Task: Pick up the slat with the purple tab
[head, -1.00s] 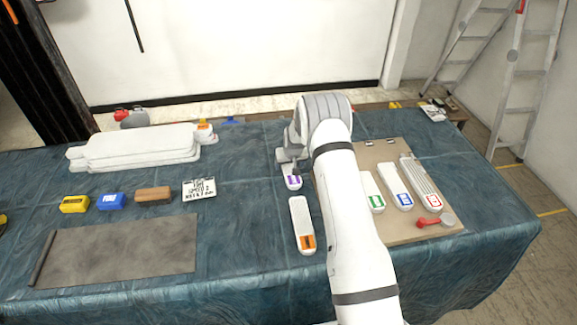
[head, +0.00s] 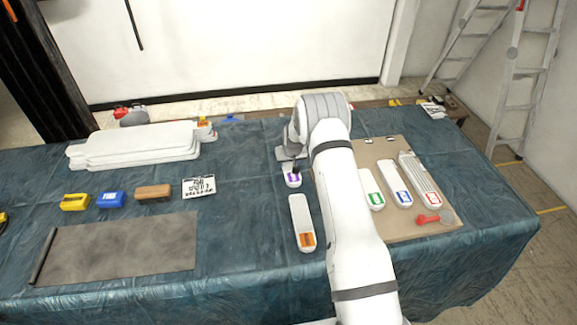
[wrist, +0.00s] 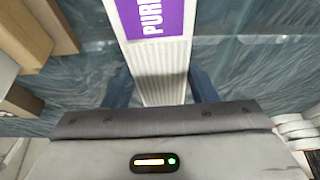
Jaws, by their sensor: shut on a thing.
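The slat with the purple tab (head: 292,179) lies on the blue-green table cover, left of my arm in the head view. In the wrist view its purple tab (wrist: 156,17) shows part of a white word, and its ribbed white body (wrist: 162,72) runs down between my fingers. My gripper (wrist: 162,92) is shut on this slat, one dark finger at each side. In the head view my gripper (head: 288,157) is at the slat's far end, and my wrist hides part of it. I cannot tell whether the slat is lifted off the cover.
A slat with an orange tab (head: 302,222) lies just nearer. Slats with green (head: 372,190), blue (head: 398,184) and red tabs (head: 420,180) lie on a brown board (head: 385,151) to the right. A dark mat (head: 120,248) and a white stack (head: 135,146) are left.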

